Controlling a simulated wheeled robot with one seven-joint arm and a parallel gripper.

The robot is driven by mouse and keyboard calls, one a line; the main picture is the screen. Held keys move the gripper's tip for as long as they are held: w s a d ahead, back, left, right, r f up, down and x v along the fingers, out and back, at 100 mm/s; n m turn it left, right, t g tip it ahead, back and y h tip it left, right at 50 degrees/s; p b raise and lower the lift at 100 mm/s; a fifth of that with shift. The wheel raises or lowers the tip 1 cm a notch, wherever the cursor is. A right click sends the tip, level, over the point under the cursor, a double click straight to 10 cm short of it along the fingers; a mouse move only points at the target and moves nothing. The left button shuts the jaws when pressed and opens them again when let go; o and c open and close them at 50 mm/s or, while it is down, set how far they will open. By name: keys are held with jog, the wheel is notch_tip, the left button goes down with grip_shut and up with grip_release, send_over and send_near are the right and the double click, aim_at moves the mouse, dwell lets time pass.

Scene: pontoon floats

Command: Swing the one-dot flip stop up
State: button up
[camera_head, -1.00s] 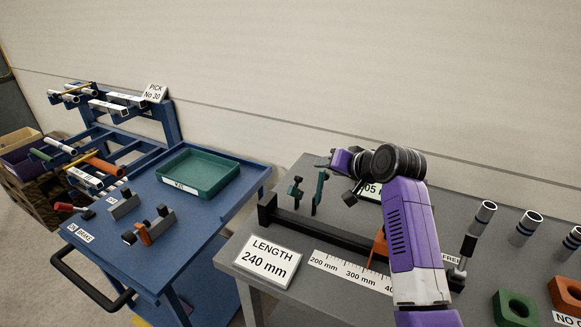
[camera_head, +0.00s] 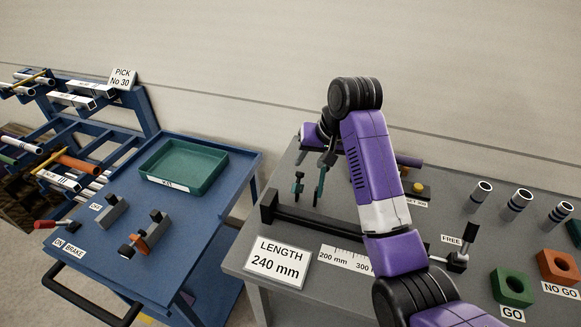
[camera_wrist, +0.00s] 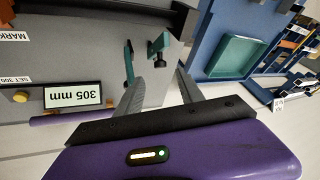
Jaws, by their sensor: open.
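Two slim teal flip stops stand near the left part of the dark rail (camera_head: 320,224) on the grey bench. One is the left teal stop (camera_head: 298,188), the other the right teal stop (camera_head: 320,187). Both also show in the wrist view, as a thin teal stop (camera_wrist: 129,62) and a teal stop with a dark knob (camera_wrist: 158,46). I cannot make out dots on either. My gripper (camera_head: 316,156) is open and empty above and behind them. In the wrist view, the stops appear just beyond my fingertips (camera_wrist: 160,84), apart from them. My arm hides the rail's right part.
The length card (camera_head: 276,262) and a scale (camera_head: 345,259) lie in front of the rail. A 305 mm display (camera_wrist: 75,95) is near the gripper. A black-handled lever (camera_head: 463,248) marked FREE stands right. The blue cart (camera_head: 225,218) with a green tray (camera_head: 185,168) is left.

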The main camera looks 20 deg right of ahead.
aim_at(301, 173)
jog(key=p+x, duration=0.1)
jog(key=x, duration=0.6)
jog(key=shift+w+a+f, duration=0.1)
jog(key=shift+w+f, duration=0.05)
jog(key=shift+f, duration=0.15)
grip_shut()
dwell(1.2)
